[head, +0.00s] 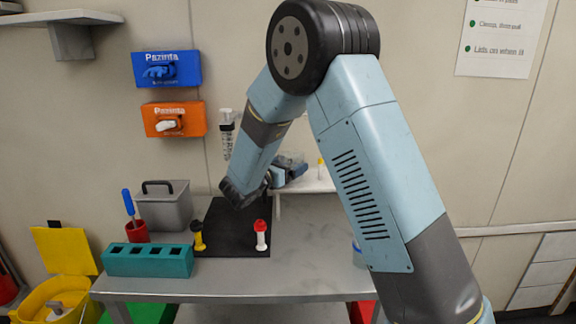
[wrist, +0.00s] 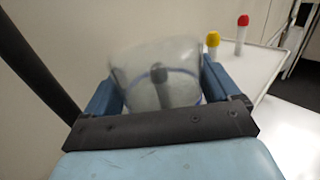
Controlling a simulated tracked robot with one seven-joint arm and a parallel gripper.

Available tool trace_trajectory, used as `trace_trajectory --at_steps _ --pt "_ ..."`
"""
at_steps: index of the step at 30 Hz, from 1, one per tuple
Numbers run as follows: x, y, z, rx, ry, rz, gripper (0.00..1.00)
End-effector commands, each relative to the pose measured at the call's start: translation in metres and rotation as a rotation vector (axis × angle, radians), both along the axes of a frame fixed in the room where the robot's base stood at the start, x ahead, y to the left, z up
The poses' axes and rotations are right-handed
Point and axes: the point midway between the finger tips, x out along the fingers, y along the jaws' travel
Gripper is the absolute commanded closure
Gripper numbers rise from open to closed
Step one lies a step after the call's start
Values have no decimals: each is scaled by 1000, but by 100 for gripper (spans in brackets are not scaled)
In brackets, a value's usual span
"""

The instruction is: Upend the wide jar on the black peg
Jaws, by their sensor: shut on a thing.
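The wide jar (wrist: 135,75) is clear, with a thin blue line around it. My gripper (wrist: 160,98) is shut on it, a blue finger on each side. In the head view the jar (head: 293,158) and my gripper (head: 288,176) are small, partly behind my arm, near the white shelf at the wall. A dark-tipped grey peg (wrist: 158,73) shows through the jar's clear wall; I cannot tell whether it is inside or behind the jar. I cannot tell which way the jar's mouth faces.
A yellow-capped tube (wrist: 212,45) and a red-capped tube (wrist: 241,32) stand on the white shelf (wrist: 285,125). A clear bottle (head: 227,130) is at the wall. Below, the grey table (head: 310,235) holds a black mat (head: 225,222), a teal rack (head: 148,261) and a grey bin (head: 165,207).

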Motion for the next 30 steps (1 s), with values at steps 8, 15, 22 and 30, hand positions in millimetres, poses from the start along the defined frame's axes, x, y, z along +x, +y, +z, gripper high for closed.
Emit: trace_trajectory --at_steps 8,15,22,30 --pt "0 0 0 0 0 0 0" --pt "-6 6 0 1 1 0 0" --pt "-34 33 -1 -1 1 3 0" --pt "-72 69 -1 0 0 3 0"
